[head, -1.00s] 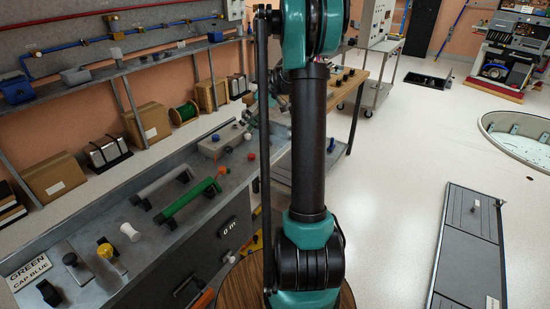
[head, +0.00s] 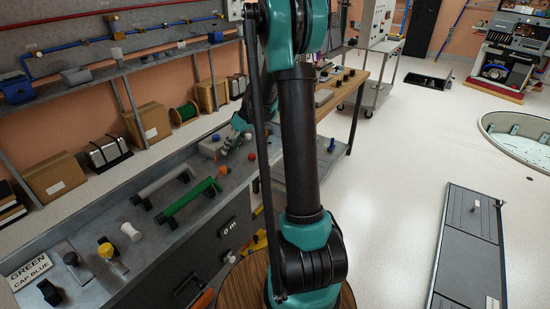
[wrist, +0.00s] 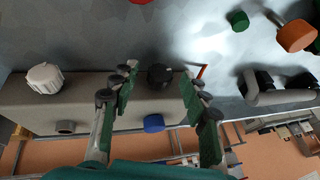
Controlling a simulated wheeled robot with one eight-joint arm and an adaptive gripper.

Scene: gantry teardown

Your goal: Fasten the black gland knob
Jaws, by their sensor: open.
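The black gland knob (wrist: 158,76) sits on the edge of a grey box (wrist: 92,110) in the wrist view. My gripper (wrist: 158,84) is open, with a green-padded finger on each side of the knob in the picture. I cannot tell whether the fingers are level with the knob or touch it. In the head view my gripper (head: 228,145) is at the grey box (head: 207,147) on the bench, and I cannot make out the black knob there.
A white knob (wrist: 44,78) and a blue knob (wrist: 154,123) are also on the box. Beside it are a green knob (wrist: 238,21), an orange knob (wrist: 296,35) and a grey handle (wrist: 280,97). A green handle (head: 190,198) lies nearer on the bench.

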